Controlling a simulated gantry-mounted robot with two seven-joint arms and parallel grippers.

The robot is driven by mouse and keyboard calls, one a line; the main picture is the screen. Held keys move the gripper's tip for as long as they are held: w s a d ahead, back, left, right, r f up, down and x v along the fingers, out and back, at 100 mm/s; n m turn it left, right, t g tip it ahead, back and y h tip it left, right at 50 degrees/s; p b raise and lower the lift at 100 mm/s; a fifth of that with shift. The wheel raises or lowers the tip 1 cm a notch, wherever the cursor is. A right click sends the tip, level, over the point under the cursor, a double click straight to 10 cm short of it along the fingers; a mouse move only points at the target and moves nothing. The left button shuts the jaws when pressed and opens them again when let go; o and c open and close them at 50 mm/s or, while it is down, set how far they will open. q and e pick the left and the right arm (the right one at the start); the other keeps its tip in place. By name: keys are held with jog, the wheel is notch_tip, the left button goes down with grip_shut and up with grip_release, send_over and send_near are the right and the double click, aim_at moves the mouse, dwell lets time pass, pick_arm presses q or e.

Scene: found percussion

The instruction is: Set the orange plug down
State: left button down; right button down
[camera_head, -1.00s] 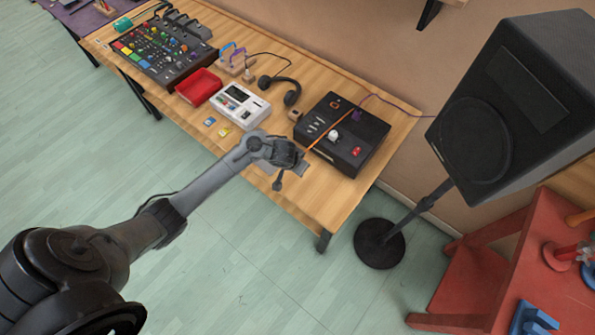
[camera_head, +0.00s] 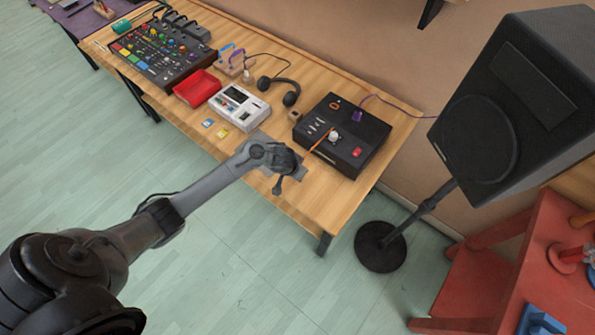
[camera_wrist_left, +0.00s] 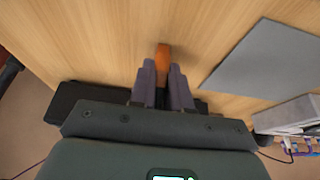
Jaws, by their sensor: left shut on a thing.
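The orange plug (camera_wrist_left: 162,58) sticks out between the fingertips of my left gripper (camera_wrist_left: 163,80) in the left wrist view, over the wooden tabletop (camera_wrist_left: 110,45). The gripper is shut on it. I cannot tell whether the plug touches the table. In the head view my left gripper (camera_head: 298,170) is over the front of the table, just left of the black box (camera_head: 345,135). An orange strip (camera_head: 320,141) runs from the gripper onto the box. The plug's tip is hidden there. My right gripper is not in view.
A grey flat pad (camera_wrist_left: 265,60) lies beside the gripper. A speaker (camera_head: 510,100) stands at the right. The table's front right corner (camera_head: 325,210) is clear.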

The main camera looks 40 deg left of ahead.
pick_arm(q)
jog(key=c, duration=1.1)
grip_release()
jog(key=shift+f, duration=0.1)
jog(key=p+v, duration=0.5)
jog(key=v, duration=0.6)
jog(key=s+d+r+m, duration=0.1)
jog(key=s+d+r, duration=0.2)
jog(key=s, duration=0.4)
jog(key=s+d+r, duration=0.3)
jog(key=s+d, duration=0.1)
jog(key=s, duration=0.3)
jog(key=s+d+r+m+g, duration=0.1)
jog(key=s+d+r, duration=0.2)
jog(key=s, duration=0.4)
jog(key=shift+s+d+m+p, duration=0.15)
jog(key=shift+d+m+p, duration=0.15)
jog(key=shift+d+p, duration=0.2)
jog(key=shift+r, duration=0.1)
notch_tip(320, 180, up, 16)
jog(key=p, duration=1.5)
jog(key=shift+f+p, duration=0.2)
jog(key=shift+p, duration=0.15)
